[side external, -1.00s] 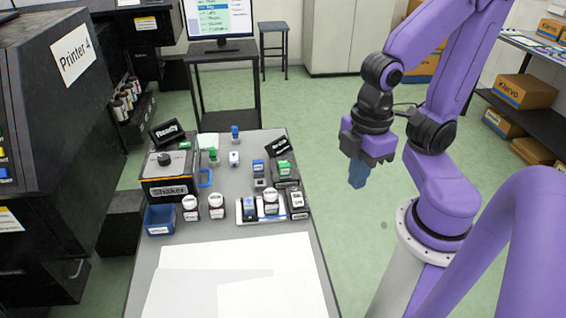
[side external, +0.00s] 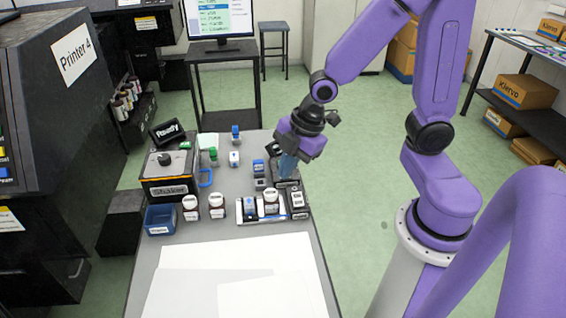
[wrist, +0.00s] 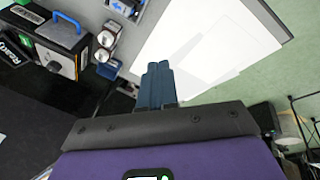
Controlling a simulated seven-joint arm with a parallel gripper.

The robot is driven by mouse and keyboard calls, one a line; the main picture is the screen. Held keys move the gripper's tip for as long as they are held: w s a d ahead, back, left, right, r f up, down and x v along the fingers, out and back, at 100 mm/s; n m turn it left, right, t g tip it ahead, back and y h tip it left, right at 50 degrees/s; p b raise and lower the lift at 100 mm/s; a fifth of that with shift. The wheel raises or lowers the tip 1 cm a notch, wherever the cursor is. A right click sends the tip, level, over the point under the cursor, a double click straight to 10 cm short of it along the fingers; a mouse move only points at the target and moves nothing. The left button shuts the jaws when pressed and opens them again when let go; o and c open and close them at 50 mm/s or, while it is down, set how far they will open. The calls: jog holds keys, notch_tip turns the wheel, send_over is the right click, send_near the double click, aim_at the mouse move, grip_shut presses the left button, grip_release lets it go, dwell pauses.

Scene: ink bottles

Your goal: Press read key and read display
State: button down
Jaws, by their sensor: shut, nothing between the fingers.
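My gripper (side external: 287,168) is shut and empty, its blue fingers pointing down over the right edge of the table. The closed fingertips also show in the wrist view (wrist: 160,68). In the side view, a small dark device with a tilted black display (side external: 273,147) stands at the table's right edge, partly hidden behind my gripper. I cannot read its display now. No read key can be made out, and I cannot tell whether the fingertips touch the device.
A shaker box (side external: 168,183) with a "Ready" sign (side external: 166,131) stands at the left. White-capped bottles (side external: 216,206), a blue bin (side external: 160,219) and a tray (side external: 243,215) are near the middle. White sheets (side external: 235,275) cover the table's front. A monitor (side external: 221,20) stands behind.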

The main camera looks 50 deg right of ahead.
jog(key=w+d+f+n+t, duration=0.35)
jog(key=w+d, duration=0.45)
jog(key=w, duration=0.3)
jog(key=w+d+f+n+t+h, duration=0.1)
jog(key=w+d+f+n, duration=0.1)
jog(key=d, duration=0.5)
jog(key=w+d+f+n+t+h, duration=0.1)
jog(key=w+d+f+n+h, duration=0.1)
jog(key=d, duration=0.5)
jog(key=shift+w+f+h, duration=0.3)
jog(key=shift+w, duration=0.3)
jog(key=shift+t, duration=0.25)
jog(key=shift+f, duration=4.4)
jog(key=shift+f, duration=0.15)
jog(key=shift+f, duration=0.3)
